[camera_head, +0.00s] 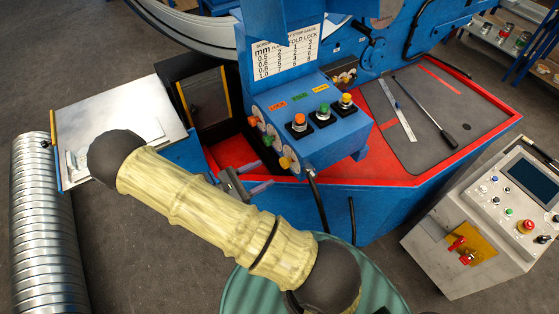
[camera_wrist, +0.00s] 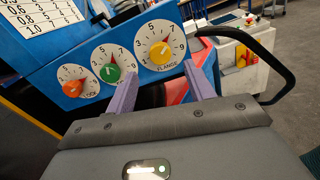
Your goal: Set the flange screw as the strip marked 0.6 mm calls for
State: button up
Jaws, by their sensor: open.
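The yellow flange knob (camera_wrist: 162,53) sits on a white numbered dial marked FLANGE, the rightmost of three in the wrist view. Its pointer tilts up and right; the exact number is hard to read. In the head view the yellow knob (camera_head: 286,162) is on the blue box's left face. My gripper (camera_wrist: 162,68) is open, its two grey-purple fingers on either side of the dial's lower part, with nothing held. It also shows in the head view (camera_head: 257,180) beside the knob. A setting chart (camera_head: 287,55) stands above the box; its small digits are only partly legible.
The green fold knob (camera_wrist: 110,73) and orange lock knob (camera_wrist: 73,88) are left of the flange dial. Orange, green and yellow buttons (camera_head: 322,114) top the blue box. A black cable (camera_wrist: 280,65) loops at right. A control console (camera_head: 490,220) stands at right.

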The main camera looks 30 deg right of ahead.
aim_at(282, 164)
jog(key=d+p, duration=0.2)
jog(key=d, duration=0.4)
jog(key=shift+w+r, duration=0.1)
jog(key=shift+r, duration=0.05)
jog(key=shift+d, duration=0.55)
jog(key=c, duration=1)
